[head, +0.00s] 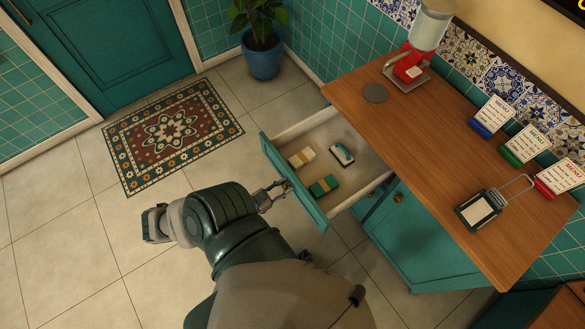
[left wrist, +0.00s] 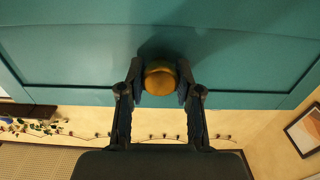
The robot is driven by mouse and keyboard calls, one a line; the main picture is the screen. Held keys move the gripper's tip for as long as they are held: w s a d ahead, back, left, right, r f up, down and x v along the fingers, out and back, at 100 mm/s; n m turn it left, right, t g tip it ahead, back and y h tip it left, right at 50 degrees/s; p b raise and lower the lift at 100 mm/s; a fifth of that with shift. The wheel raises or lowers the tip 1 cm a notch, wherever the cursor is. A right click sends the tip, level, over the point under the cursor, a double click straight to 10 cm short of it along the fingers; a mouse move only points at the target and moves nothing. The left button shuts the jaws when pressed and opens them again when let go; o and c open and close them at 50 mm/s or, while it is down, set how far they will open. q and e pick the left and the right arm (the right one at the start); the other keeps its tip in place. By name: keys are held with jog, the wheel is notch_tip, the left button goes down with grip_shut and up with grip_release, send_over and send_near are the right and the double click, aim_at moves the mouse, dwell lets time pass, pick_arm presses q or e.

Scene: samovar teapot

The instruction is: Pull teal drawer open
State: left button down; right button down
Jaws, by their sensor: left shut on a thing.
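The teal drawer (head: 292,186) is pulled well out from the wooden-topped cabinet. Inside it lie a white box with a tan band (head: 302,157), a green box with a tan band (head: 323,186) and a white and teal item (head: 342,154). My left gripper (head: 284,186) is at the middle of the drawer front. In the left wrist view my left gripper (left wrist: 161,85) is shut on the round brass knob (left wrist: 160,78) of the teal front (left wrist: 70,60). My right gripper is in neither view.
The wooden counter (head: 430,150) holds a red grinder (head: 409,66), several menu cards (head: 530,145) and a metal-handled holder (head: 480,211). A teal cupboard (head: 425,240) stands below. A patterned rug (head: 172,132) and a blue-potted plant (head: 262,56) are on the floor. Tiles left of the drawer are clear.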

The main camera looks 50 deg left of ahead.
pick_arm(q)
jog(key=shift+s+f, duration=0.3)
jog(key=shift+s, duration=0.4)
jog(key=shift+d, duration=0.1)
jog(key=c, duration=1)
grip_release()
jog(key=shift+c, duration=0.2)
jog(key=shift+o, duration=1.2)
jog(key=shift+w, duration=0.2)
jog(key=shift+r, duration=0.1)
jog(key=s+a, duration=0.1)
jog(key=s, duration=1.1)
jog(key=shift+a, duration=0.15)
